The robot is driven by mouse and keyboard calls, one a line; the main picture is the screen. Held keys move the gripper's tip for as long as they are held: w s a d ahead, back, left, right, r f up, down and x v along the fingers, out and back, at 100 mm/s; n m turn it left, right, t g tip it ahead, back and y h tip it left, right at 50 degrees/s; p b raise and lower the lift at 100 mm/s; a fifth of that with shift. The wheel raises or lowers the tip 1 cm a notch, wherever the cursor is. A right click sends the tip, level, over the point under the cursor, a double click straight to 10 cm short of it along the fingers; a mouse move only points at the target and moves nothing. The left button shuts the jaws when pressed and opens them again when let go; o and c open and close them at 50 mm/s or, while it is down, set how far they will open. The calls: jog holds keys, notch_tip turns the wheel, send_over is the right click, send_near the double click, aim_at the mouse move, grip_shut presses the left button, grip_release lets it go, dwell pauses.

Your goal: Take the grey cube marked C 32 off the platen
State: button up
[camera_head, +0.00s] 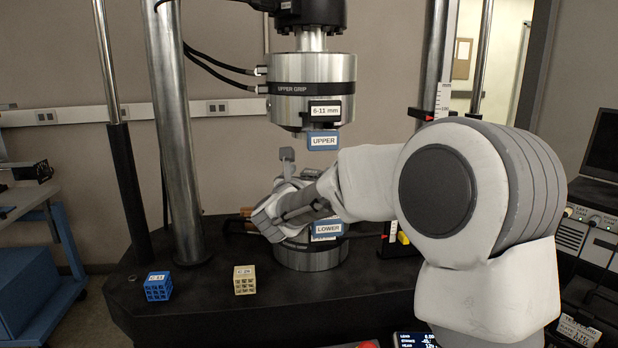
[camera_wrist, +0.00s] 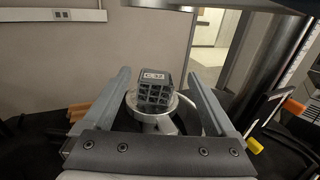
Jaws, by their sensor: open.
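In the wrist view the dark grey lattice cube (camera_wrist: 154,90) sits on a small round silver platen (camera_wrist: 137,108). Its white top label is too small to read surely. My gripper (camera_wrist: 157,80) is open, with one finger to the left of the cube and one to the right. Clear gaps show on both sides, and neither finger touches it.
The upper grip (camera_head: 312,80) hangs above my gripper, and the lower grip (camera_head: 310,258) stands below it. A blue lattice cube (camera_head: 158,291) and a beige one (camera_head: 245,284) sit on the black base at the front left. A thick column (camera_head: 178,130) rises at the left.

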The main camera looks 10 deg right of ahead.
aim_at(311, 169)
jog(key=shift+w+d+f, duration=0.2)
jog(key=shift+w+d, duration=0.05)
jog(key=shift+w, duration=0.65)
jog(key=shift+w+d+f, duration=0.2)
jog(key=shift+w+f, duration=0.05)
jog(key=shift+w, duration=0.6)
jog(key=shift+w+d+f, duration=0.2)
jog(key=shift+w+d, duration=0.05)
jog(key=shift+w, duration=0.65)
jog(key=shift+c, duration=0.2)
grip_shut()
jog(key=shift+r, duration=0.1)
